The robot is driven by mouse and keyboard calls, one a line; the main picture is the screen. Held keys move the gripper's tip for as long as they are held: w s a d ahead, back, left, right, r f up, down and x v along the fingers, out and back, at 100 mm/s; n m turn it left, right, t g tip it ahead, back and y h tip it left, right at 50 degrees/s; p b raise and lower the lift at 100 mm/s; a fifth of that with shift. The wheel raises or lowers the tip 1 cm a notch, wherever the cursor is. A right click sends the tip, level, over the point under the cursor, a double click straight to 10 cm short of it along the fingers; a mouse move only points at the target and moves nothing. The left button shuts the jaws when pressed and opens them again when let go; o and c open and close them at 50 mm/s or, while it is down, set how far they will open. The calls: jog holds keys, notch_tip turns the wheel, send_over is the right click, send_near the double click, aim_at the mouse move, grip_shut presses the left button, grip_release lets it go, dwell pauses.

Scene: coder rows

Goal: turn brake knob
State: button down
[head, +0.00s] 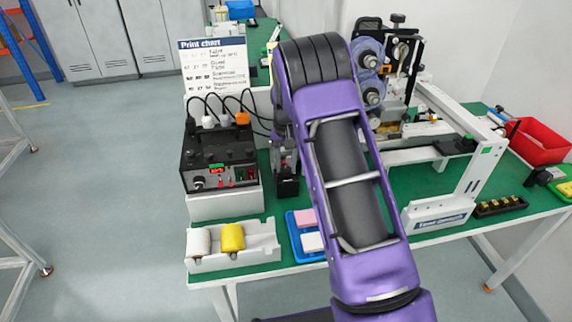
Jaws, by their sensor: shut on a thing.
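My purple arm rises through the middle of the head view, bends at its black ribbed joint and hides much of the bench behind it. The coder machine (399,62) stands right of the arm's upper end, with a black and metal upright. Two round metal-centred rollers or knobs, an upper one (367,61) and a lower one (373,97), show on its left side. I cannot tell which part is the brake knob.
A black control box (219,160) with cables stands left of the arm. A white tray (262,256) holds a white and a yellow roll. A blue tray (294,238) lies partly behind my arm. A red bin (540,142) stands far right. The floor at left is clear.

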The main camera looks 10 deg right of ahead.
aim_at(286, 168)
jog(key=shift+r, duration=0.1)
dwell(0.4)
jog(key=c, duration=0.8)
grip_release()
jog(key=shift+o, duration=0.2)
notch_tip(286, 168, up, 17)
jog(key=p, duration=0.1)
jog(key=shift+r, duration=0.2)
